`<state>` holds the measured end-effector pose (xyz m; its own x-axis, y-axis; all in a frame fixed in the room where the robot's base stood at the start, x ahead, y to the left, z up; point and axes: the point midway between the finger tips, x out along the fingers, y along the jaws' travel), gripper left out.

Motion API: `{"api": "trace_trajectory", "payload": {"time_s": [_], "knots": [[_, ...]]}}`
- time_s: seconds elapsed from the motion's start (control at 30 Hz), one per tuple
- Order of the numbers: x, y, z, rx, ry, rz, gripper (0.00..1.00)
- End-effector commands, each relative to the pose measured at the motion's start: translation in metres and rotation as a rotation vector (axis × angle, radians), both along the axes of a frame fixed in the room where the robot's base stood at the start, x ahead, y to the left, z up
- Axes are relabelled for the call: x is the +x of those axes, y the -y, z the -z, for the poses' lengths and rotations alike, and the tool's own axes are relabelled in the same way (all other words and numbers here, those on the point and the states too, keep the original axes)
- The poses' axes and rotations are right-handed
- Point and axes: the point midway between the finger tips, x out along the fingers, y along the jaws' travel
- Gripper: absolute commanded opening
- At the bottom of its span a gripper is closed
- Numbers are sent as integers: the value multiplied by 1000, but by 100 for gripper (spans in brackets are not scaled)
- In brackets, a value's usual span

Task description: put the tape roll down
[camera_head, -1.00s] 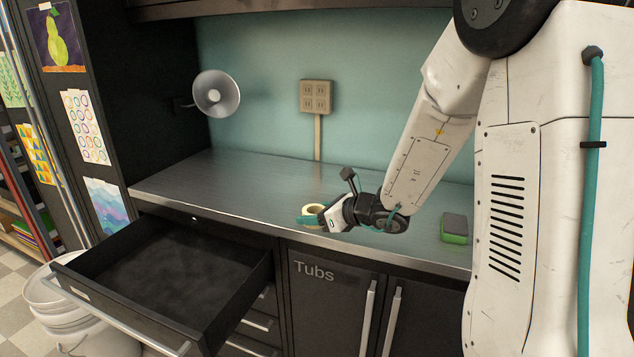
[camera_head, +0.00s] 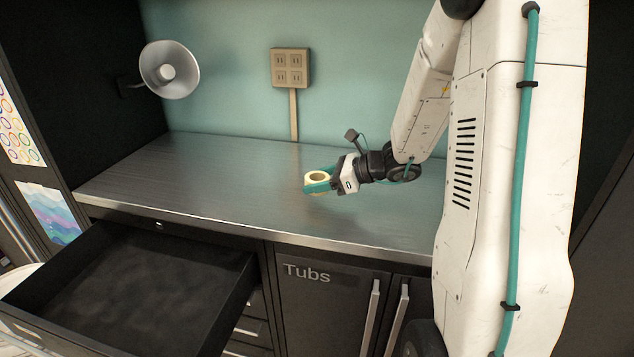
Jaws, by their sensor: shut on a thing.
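The tape roll (camera_head: 317,177) is a small cream ring, in the middle of the head view, at the end of my arm. My gripper (camera_head: 318,184) has teal fingers and is shut on the tape roll from the right. The roll is over the metal countertop (camera_head: 220,185). I cannot tell whether its underside touches the counter or is slightly above it. The gripper fingers hide part of the roll's lower side.
An open, empty-looking drawer (camera_head: 125,283) juts out at the lower left. A metal lamp (camera_head: 168,70) is at the left and a socket plate (camera_head: 290,68) on the back wall. The counter left of the roll is clear. The cupboard below reads "Tubs".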

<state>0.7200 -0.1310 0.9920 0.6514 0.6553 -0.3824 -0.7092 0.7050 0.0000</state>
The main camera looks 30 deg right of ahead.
Motion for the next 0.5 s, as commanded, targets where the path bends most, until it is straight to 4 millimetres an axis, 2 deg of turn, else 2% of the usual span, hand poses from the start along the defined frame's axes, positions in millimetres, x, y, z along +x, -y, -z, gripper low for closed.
{"api": "trace_trajectory", "payload": {"time_s": [0.27, 0.4, 0.5], "knots": [[7, 15, 2, -1, -1, 5, 31], [6, 16, 29, 4, -5, 9, 31], [6, 17, 37, 1, -2, 10, 31]]}}
